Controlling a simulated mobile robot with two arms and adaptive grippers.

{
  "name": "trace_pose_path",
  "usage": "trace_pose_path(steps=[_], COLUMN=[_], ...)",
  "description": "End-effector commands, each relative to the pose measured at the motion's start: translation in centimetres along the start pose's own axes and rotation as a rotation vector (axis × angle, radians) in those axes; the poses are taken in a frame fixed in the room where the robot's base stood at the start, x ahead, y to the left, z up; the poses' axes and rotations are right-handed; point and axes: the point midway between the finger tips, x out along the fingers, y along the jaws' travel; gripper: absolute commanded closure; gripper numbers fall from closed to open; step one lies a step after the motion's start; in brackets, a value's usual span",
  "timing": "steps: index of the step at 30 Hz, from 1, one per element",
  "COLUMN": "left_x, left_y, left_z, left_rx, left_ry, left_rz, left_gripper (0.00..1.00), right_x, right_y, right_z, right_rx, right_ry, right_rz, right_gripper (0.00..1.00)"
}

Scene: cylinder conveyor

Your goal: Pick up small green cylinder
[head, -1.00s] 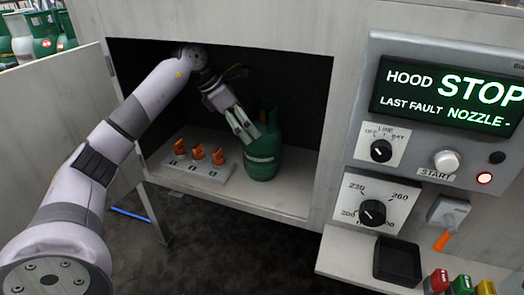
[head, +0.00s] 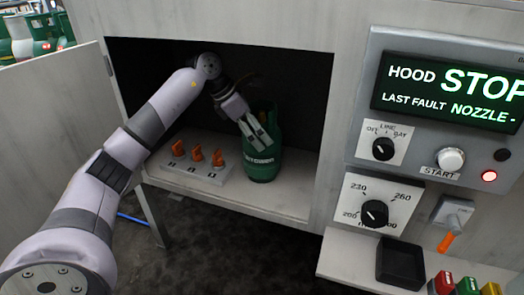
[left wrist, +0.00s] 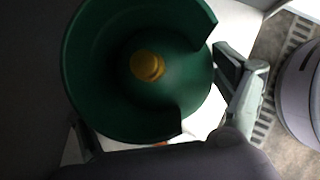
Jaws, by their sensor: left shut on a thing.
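The small green cylinder (head: 262,160) stands upright inside the open cabinet, on its pale floor, right of the orange valves. In the left wrist view its green collar (left wrist: 85,60) fills much of the picture, with a brass valve (left wrist: 147,66) inside it. My left gripper (head: 262,135) reaches in from the left and is shut on the cylinder's upper part. One finger shows in the left wrist view (left wrist: 238,85) beside the collar; the other is mostly dark. My right gripper is not in view.
A block with several orange valve handles (head: 197,155) sits left of the cylinder. The cabinet door (head: 60,125) stands open at left. A control panel (head: 440,110) with a STOP display is at right, above a shelf with a black tray (head: 400,263).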

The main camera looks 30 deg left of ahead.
Motion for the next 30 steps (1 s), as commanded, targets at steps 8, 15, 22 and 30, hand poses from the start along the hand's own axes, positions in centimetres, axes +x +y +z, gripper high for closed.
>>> trace_pose_path(steps=[8, 15, 22, 30], left_x=[0.0, 0.0, -0.33, -0.67], left_y=[-0.02, -0.03, 0.03, 0.05], left_z=[-0.02, -0.03, 0.29, 0.5], left_rx=[0.0, 0.0, 0.002, 0.002], left_ry=[0.001, 0.001, -0.009, -0.008], left_rz=[-0.001, -0.001, 0.003, 0.003], left_gripper=[0.48, 0.64, 0.74, 0.74], right_x=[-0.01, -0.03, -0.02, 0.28], right_y=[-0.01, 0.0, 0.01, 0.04], right_z=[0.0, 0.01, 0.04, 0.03], right_rx=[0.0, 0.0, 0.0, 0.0], right_ry=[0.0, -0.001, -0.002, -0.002], right_rz=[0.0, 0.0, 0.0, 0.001], right_gripper=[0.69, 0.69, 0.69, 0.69])
